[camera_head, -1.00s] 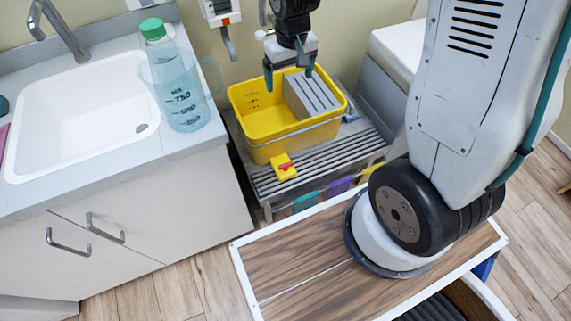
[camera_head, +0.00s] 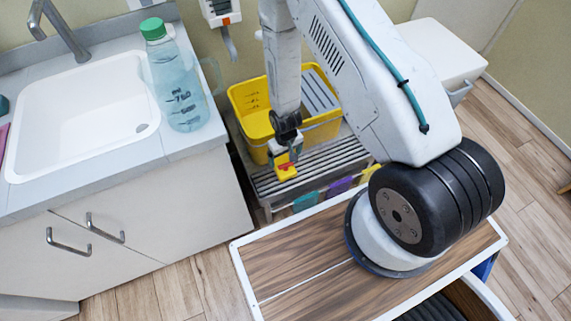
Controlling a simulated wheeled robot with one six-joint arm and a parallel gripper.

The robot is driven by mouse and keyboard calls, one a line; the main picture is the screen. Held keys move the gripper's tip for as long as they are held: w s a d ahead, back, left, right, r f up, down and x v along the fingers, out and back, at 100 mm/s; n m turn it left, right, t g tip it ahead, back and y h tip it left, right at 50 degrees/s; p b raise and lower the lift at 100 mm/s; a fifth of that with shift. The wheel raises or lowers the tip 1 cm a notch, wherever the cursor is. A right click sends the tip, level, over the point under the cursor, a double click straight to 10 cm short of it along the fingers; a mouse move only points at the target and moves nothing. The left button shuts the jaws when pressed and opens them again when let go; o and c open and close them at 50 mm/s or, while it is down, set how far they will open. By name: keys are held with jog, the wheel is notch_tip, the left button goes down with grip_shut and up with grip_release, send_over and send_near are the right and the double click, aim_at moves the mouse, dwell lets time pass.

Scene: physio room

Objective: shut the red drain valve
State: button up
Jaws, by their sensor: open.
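The red drain valve (camera_head: 287,165) is a small red lever on a yellow block at the front foot of the yellow bucket (camera_head: 240,97). The bucket stands on a grey slatted bench. My gripper (camera_head: 285,156) hangs straight down in front of the bucket, right over the valve. Its wrist and forearm hide part of the bucket's front and the upper part of the yellow block. The gripper is open, but its fingertips are small and partly hidden. I cannot tell whether they touch the red lever.
A slatted bench (camera_head: 330,150) carries the bucket. The counter with a white sink (camera_head: 80,115) and a clear bottle with a green cap (camera_head: 176,85) is to the left. A white box-like unit (camera_head: 440,55) stands at the back right.

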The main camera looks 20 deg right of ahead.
aim_at(286, 164)
notch_tip(286, 164, down, 6)
jog(key=shift+f, duration=0.2)
jog(key=c, duration=1)
